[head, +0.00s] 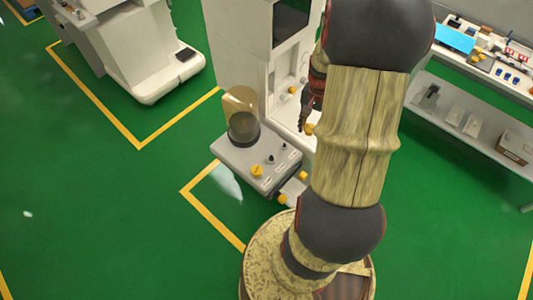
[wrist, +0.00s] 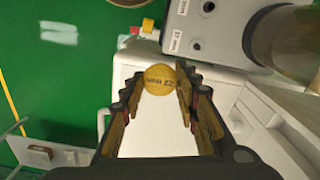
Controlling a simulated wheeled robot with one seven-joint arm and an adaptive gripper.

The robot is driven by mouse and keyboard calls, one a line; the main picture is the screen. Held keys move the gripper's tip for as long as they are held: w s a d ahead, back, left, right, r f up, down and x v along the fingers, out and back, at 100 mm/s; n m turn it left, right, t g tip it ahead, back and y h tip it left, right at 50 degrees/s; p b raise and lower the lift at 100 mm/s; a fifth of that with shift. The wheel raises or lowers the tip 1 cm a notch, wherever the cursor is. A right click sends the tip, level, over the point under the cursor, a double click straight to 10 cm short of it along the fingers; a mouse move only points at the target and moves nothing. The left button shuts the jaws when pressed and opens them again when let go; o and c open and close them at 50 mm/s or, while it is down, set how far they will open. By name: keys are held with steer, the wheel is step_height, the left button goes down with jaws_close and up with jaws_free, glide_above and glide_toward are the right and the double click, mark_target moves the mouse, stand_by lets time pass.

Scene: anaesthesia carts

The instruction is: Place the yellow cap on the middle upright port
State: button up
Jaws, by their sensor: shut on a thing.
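The yellow cap (wrist: 160,77), marked with small dark print, sits between the fingertips of my gripper (wrist: 158,84) in the wrist view. My gripper is shut on it. In the head view the held cap (head: 309,129) shows below my gripper (head: 305,124), to the right of and apart from the grey block (head: 232,152). The block carries a row of upright ports. The middle port (head: 270,159) looks dark and uncapped, between a yellow-capped one (head: 257,171) and another dark one (head: 284,146). In the wrist view, part of the block (wrist: 184,27) shows at upper right.
An amber-clear cylinder (head: 240,101) with a dark base stands at the block's back left. More yellow caps (head: 302,176) sit at its front right side. The tall white cart (head: 238,45) rises behind. A shelf bench (head: 470,115) stands at right; green floor is open at left.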

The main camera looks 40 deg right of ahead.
steer(key=w+a+f+b, duration=0.2)
steer(key=w+a+f, duration=0.25)
steer(key=a, duration=0.35)
glide_above(272, 156)
steer(key=f, duration=0.4)
steer(key=shift+s+d+f+b, duration=0.2)
steer(key=shift+f+b, duration=0.05)
steer(key=shift+b, duration=0.15)
steer(key=shift+a+f, duration=0.15)
steer(key=shift+f, duration=0.05)
steer(key=shift+w+a+f+b, duration=0.1)
steer(key=shift+f+b, duration=0.2)
steer(key=shift+f, duration=0.6)
steer(key=shift+w+a+f+b, duration=0.1)
steer(key=shift+f+b, duration=0.2)
steer(key=shift+f, duration=0.55)
steer(key=shift+f, duration=0.2)
steer(key=o, duration=0.8)
steer(key=shift+r, duration=0.2)
